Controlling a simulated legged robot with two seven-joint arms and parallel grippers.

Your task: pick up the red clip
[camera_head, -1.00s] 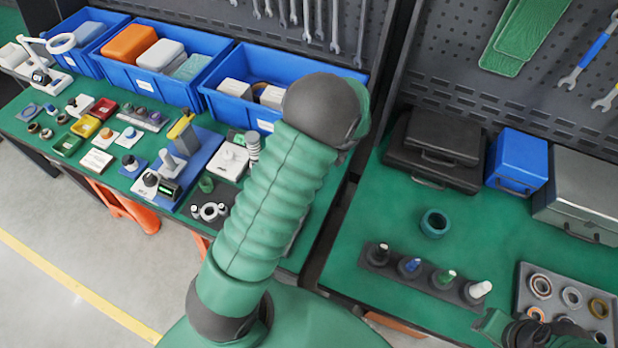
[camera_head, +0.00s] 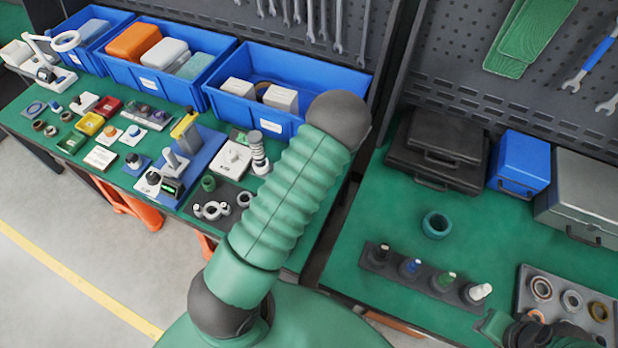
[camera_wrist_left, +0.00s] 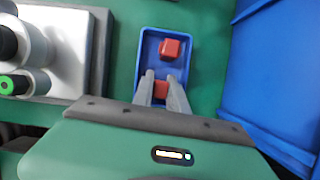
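In the left wrist view, a small blue tray (camera_wrist_left: 145,47) holds two red pieces. One red clip-like piece (camera_wrist_left: 171,48) lies near the far end. A second red piece (camera_wrist_left: 161,89) shows between the fingers of my left gripper (camera_wrist_left: 161,78), which stand apart over the near part of the tray. Whether the fingers touch that piece cannot be told. In the head view my left arm crosses the middle and hides its gripper and this tray. Part of my right arm shows at the bottom right; its fingers are not visible.
A large blue bin (camera_wrist_left: 285,70) stands close on the right in the wrist view, and a grey device (camera_wrist_left: 75,50) on the left. In the head view, parts and devices crowd the left green bench (camera_head: 22,120); blue bins (camera_head: 285,78) line its back.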

